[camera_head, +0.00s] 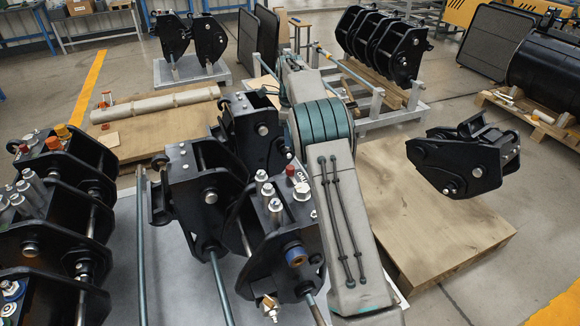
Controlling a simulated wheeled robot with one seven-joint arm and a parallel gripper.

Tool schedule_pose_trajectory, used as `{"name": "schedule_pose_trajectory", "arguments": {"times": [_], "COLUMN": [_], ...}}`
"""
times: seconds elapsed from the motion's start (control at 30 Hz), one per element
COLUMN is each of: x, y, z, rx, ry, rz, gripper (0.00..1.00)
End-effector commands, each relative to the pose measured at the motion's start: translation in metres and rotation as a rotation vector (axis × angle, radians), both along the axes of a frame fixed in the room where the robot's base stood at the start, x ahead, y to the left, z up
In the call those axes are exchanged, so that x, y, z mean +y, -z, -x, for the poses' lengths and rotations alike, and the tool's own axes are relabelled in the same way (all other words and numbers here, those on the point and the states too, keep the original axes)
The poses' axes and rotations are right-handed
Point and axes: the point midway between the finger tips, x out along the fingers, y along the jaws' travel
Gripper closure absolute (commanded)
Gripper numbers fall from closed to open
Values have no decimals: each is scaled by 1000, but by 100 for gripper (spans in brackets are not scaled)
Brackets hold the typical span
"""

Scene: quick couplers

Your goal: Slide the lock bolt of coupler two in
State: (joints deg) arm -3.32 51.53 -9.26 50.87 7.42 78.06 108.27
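Several black couplers stand on a metal stand in the middle foreground. The front one (283,235) has white lettering on its top, too small and turned to read surely; I cannot tell for certain which is coupler two. It carries silver studs, a red cap, a blue-and-bronze round fitting (295,256) on its face and a brass fitting (270,306) low down. I cannot tell which part is the lock bolt or how far in it sits. Two more couplers stand behind it, to the left (190,190) and at the back (258,130). My gripper is not visible; my arm covers the area right of them.
Another group of black couplers (62,170) stands at the left. A single coupler (465,158) is above the wooden board (430,215) at right. Long rods (142,250) rise beside the stand. Further couplers (382,45) stand at the back.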

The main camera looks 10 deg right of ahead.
Motion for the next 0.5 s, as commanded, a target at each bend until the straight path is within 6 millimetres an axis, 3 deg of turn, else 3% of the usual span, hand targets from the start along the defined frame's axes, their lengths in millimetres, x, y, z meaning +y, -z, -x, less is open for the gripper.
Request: {"name": "schedule_pose_trajectory", "arguments": {"times": [0.17,0.5], "x": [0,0], "y": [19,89], "z": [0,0], "rx": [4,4], "ry": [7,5], "rz": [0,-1], "gripper": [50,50]}}
